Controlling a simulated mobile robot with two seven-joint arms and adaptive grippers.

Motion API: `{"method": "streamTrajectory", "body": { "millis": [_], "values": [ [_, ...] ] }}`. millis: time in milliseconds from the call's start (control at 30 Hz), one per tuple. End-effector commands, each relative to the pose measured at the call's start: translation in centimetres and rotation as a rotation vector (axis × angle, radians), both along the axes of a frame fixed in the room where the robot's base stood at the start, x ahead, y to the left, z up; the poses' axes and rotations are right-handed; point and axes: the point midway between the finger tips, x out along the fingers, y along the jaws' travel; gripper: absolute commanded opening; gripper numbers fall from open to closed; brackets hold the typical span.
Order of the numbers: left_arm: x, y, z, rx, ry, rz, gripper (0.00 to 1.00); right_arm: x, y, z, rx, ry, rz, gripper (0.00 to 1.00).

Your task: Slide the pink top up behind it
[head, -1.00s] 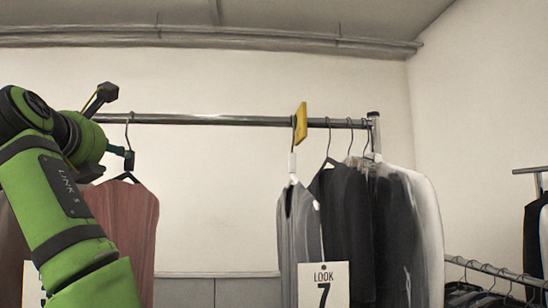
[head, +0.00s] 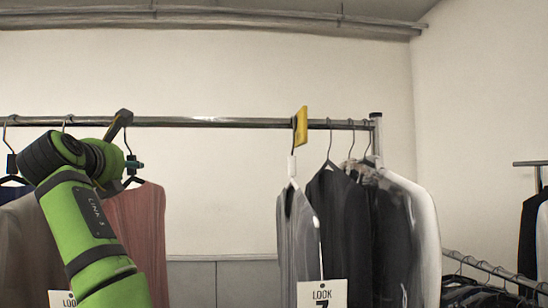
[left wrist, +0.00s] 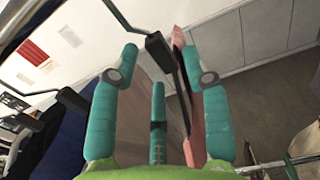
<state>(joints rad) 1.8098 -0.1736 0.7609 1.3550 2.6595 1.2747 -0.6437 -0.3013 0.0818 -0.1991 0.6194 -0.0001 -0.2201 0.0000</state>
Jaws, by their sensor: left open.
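The pink top (head: 148,225) hangs from the rail (head: 210,122) at left in the head view, partly hidden by my left arm. In the left wrist view it shows nearly edge-on (left wrist: 188,85). Its black hanger (left wrist: 158,48) has its neck between the open teal fingers of my left gripper (left wrist: 159,42); I cannot tell whether they touch. In the head view a teal fingertip of that gripper (head: 133,164) shows by the hanger, below the rail. A yellow marker (head: 301,126) sits on the rail farther right, and a grey top (head: 297,240) hangs there. My right gripper is not in view.
A LOOK 7 tag (head: 322,294) hangs by the grey top, with dark garments (head: 345,220) and a white one (head: 425,235) right of it. The rail is clear between the pink top and the marker. A brown garment (head: 30,250) hangs left of the pink top.

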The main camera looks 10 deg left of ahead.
Motion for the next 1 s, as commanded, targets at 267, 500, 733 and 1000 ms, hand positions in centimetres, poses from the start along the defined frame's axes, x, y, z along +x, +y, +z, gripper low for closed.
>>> {"method": "streamTrajectory", "body": {
  "millis": [267, 500, 733, 1000],
  "values": [
    [2.1, 0.5, 0.3, 0.0, 0.002, 0.0, 0.47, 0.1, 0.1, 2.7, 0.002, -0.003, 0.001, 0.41],
    [2.6, -1.4, -0.2, 0.001, 0.001, -0.002, 0.47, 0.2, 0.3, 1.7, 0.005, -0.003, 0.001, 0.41],
    [3.0, -3.3, -0.2, 0.0, 0.004, -0.003, 0.47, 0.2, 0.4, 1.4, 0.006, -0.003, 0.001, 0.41],
    [3.6, -5.4, -0.3, 0.001, 0.005, -0.003, 0.47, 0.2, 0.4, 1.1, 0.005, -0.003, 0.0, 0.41]
  ]
}}
